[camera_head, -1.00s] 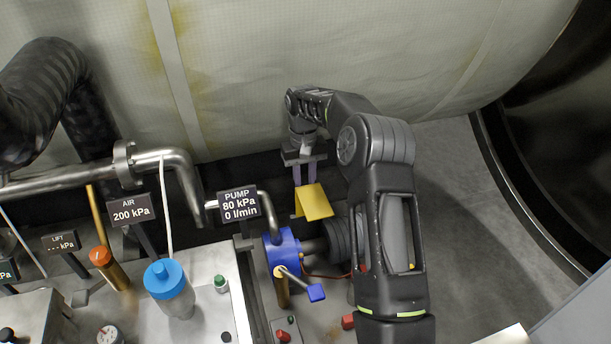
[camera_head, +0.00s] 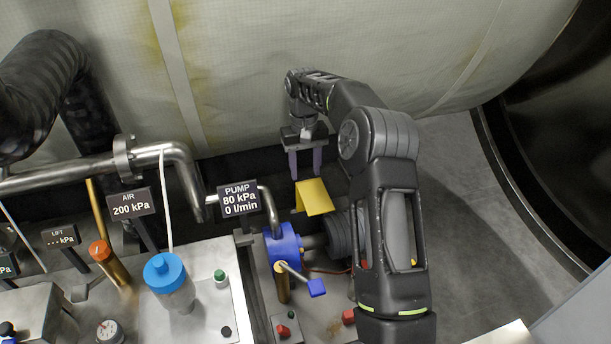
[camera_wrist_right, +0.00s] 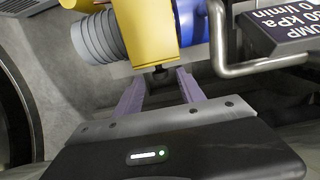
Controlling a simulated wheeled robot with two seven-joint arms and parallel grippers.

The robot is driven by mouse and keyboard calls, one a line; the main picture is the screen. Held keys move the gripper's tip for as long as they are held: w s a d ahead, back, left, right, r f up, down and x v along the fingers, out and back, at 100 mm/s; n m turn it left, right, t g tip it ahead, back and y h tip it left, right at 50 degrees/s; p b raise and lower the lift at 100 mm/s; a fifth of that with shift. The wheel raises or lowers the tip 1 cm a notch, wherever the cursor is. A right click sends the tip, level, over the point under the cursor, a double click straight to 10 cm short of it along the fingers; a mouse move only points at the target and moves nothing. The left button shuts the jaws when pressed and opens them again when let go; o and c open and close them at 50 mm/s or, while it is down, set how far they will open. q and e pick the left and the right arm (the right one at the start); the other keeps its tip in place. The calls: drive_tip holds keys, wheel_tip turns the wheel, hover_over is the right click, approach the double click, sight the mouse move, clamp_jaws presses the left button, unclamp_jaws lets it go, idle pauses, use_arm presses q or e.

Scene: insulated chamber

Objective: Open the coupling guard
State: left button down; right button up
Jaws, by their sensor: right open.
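My right gripper (camera_head: 306,174) is at the guard's far edge, fingers pointing down, open and empty. In the right wrist view the guard (camera_wrist_right: 143,38) lies just beyond the fingertips (camera_wrist_right: 158,82), with a small dark knob (camera_wrist_right: 160,71) at its edge between them. I cannot tell whether a finger touches the guard. My left gripper is not in view.
The pump sign (camera_head: 239,199) and a bent steel pipe (camera_head: 268,205) stand left of the guard. A blue-handled lever (camera_head: 315,287) is in front of the pump.

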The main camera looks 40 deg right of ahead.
wheel_tip(320, 180, up, 5)
drive_tip(key=shift+w+r+p, duration=0.1)
drive_tip(key=shift+w+p, duration=0.05)
drive_tip(key=shift+p, duration=0.25)
idle(0.4)
